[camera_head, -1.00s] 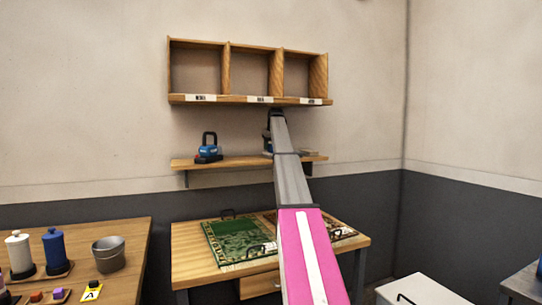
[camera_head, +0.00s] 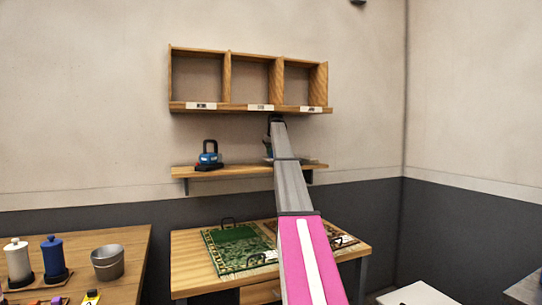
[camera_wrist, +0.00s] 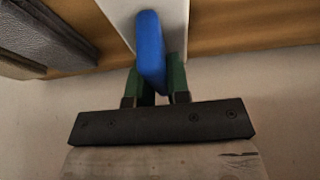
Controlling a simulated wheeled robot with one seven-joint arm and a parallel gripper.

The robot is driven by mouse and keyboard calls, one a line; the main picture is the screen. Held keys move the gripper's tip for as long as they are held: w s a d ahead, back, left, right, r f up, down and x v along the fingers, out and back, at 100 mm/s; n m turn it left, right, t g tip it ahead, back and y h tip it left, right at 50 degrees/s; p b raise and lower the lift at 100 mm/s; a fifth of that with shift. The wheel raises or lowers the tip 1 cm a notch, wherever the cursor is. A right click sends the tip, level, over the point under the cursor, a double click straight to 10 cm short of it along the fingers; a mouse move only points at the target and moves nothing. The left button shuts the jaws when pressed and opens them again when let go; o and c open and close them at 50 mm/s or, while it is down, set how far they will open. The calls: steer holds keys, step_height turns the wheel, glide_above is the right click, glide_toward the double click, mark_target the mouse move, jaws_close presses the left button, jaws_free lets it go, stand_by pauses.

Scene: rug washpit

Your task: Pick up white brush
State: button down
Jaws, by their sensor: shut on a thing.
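In the wrist view my gripper (camera_wrist: 158,82) is shut, its two green fingers on either side of an upright blue handle. Behind the handle is a white block, which I take to be the white brush (camera_wrist: 118,16); its far end runs out of the picture. The brush appears at the wooden shelf; I cannot tell whether it rests on it or is just clear. In the head view my arm hides most of the gripper and brush, leaving only a small dark blue patch beside the arm.
A wooden cubby rack (camera_head: 240,106) with three labelled compartments hangs close above. Below, a table (camera_head: 190,262) carries green and brown rugs. Grey slabs (camera_wrist: 40,35) lie left of the brush in the wrist view.

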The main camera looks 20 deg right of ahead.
steer(key=s, duration=1.8)
steer(key=shift+d+r, duration=0.15)
steer(key=shift+d, duration=0.15)
steer(key=c, duration=1.6)
jaws_free()
jaws_close()
